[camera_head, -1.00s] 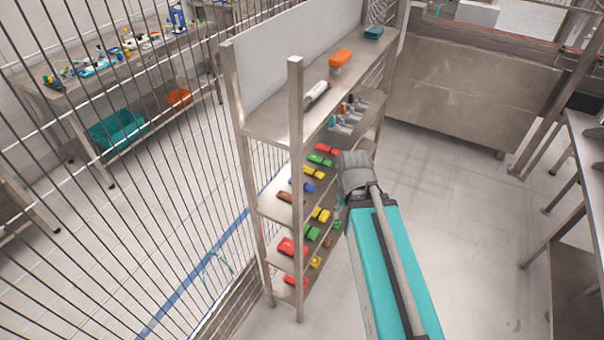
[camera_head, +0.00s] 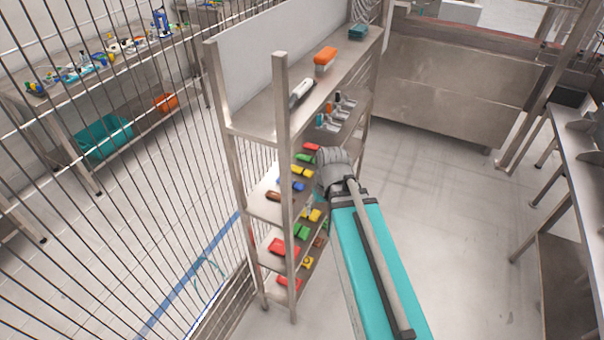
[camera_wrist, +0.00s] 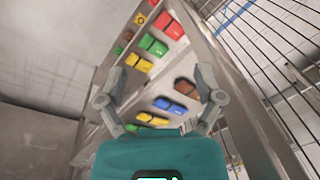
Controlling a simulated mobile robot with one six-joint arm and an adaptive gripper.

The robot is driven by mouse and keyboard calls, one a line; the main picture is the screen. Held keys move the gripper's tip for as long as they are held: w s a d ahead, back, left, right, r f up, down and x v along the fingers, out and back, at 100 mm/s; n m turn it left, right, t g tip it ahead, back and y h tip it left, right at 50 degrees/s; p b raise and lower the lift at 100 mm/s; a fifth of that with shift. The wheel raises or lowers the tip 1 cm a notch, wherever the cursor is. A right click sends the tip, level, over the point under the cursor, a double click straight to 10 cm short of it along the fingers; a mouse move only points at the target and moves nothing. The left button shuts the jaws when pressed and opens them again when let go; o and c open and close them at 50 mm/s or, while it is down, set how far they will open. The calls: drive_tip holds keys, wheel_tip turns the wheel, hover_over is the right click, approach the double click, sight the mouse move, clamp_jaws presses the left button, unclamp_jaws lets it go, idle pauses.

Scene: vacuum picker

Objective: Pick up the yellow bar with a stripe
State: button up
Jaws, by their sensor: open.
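A yellow bar (camera_head: 301,170) lies on the middle shelf in the head view, between green and blue pieces. It also shows in the wrist view (camera_wrist: 152,118), where a dark line seems to cross it. Another yellow bar (camera_head: 312,215) lies one shelf lower and shows at the upper left of the wrist view (camera_wrist: 138,62). The stripe is too small to make out surely on either. My gripper (camera_wrist: 160,82) is open and empty, facing the shelf pieces from a distance. In the head view its fingers are mostly hidden by my arm.
The metal rack has upright posts (camera_head: 284,180) and an upper shelf (camera_head: 260,118) above the bars. Blue (camera_wrist: 170,105), brown (camera_wrist: 186,87) and green (camera_wrist: 152,119) pieces lie near the yellow bar. A wire fence (camera_head: 120,230) stands left; the floor right of the rack is clear.

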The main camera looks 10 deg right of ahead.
drive_tip(key=w+d+f+n+t+y+b, duration=0.1)
drive_tip(key=w+d+n+t+y+b, duration=0.2)
drive_tip(key=w+b, duration=0.3)
drive_tip(key=w+d+f+n+t+y+b, duration=0.2)
drive_tip(key=w+d+n+t+y+b, duration=0.2)
drive_tip(key=w, duration=1)
drive_tip(key=shift+w+d+f+n+y+b, duration=0.2)
drive_tip(key=shift+d+n+y+b, duration=0.6)
drive_tip(key=shift+d+n+b, duration=0.35)
drive_tip(key=shift+a+f, duration=0.1)
drive_tip(key=b, duration=0.4)
approach(299, 170)
drive_tip(key=shift+w+a+f, duration=0.6)
drive_tip(key=shift+w+f, duration=0.1)
drive_tip(key=shift+f, duration=0.1)
drive_tip(key=shift+w+a+f, duration=0.2)
drive_tip(key=shift+w+a, duration=0.15)
drive_tip(key=shift+a, duration=0.15)
